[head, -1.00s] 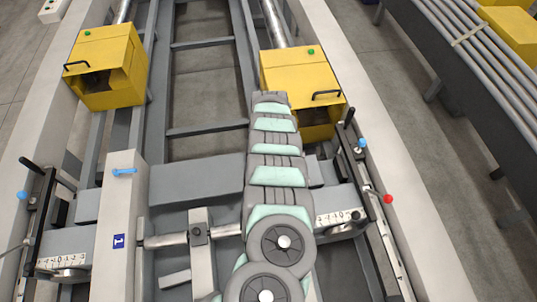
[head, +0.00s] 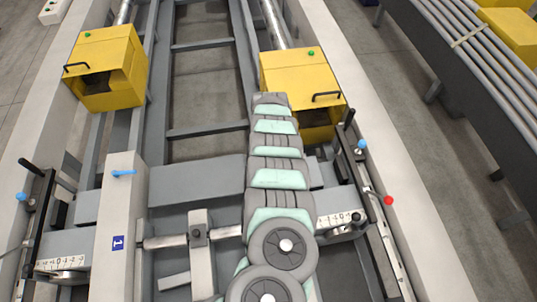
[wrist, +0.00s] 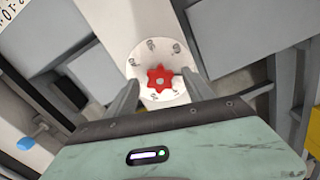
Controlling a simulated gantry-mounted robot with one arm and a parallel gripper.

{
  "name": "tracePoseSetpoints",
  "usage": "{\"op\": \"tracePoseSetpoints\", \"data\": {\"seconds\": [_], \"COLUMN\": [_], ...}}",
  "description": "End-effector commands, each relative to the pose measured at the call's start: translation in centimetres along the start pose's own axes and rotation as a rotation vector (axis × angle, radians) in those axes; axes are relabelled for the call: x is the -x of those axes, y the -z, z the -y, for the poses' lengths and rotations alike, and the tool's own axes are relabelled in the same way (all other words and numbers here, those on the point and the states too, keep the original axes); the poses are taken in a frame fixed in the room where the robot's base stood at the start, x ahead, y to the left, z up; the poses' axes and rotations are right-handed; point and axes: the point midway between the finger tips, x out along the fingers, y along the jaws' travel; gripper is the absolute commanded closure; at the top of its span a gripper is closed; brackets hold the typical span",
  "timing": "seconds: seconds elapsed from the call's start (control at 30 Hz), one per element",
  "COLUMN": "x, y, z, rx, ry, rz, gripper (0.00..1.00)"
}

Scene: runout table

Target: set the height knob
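In the wrist view a red star-shaped knob (wrist: 160,79) sits at the middle of a round white dial (wrist: 146,58) with dark marks around it. My gripper (wrist: 160,76) is open, with one grey finger to the left of the knob and one to the right. Gaps show between the fingers and the knob. The dial marks are too small to read surely. In the head view the knob and my gripper are not visible; my arm covers the middle of the machine.
Two yellow boxes, left (head: 106,68) and right (head: 301,90), stand on the machine frame. Number scales (head: 338,218) and black handles flank my arm. A roller conveyor (head: 470,80) lies at the right.

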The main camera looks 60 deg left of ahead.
Motion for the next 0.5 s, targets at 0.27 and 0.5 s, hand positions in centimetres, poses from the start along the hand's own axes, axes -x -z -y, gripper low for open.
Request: {"op": "tracePoseSetpoints", "data": {"seconds": [0.27, 0.5], "x": [0.5, 4.2], "y": [0.1, 0.1], "z": [-0.1, -0.2], "rx": [-0.001, -0.001], "ry": [0.0, -0.003], "rz": [-0.002, -0.004], "gripper": [0.4, 0.4]}}
